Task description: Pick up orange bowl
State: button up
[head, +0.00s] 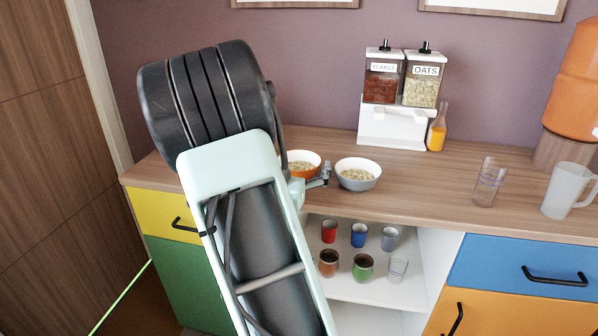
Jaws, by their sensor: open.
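The orange bowl (313,158) stands on the wooden counter and holds what looks like cereal. Its left side is hidden behind my arm. A white-grey bowl (358,184) with similar contents stands just to its right. My gripper (326,174) shows small, partly hidden by my arm, at the front of the orange bowl and between the two bowls. It is open and nothing shows held in it. I cannot tell whether it touches the orange bowl's rim.
A dispenser of flakes and oats (392,128) and an orange bottle (437,128) stand at the back. A clear glass (489,182) and a frosted pitcher (568,190) are at the right. Several cups sit on the shelf (345,288) below.

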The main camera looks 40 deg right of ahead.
jog(key=shift+c, duration=0.4)
jog(key=c, duration=1.2)
jog(key=shift+r, duration=0.1)
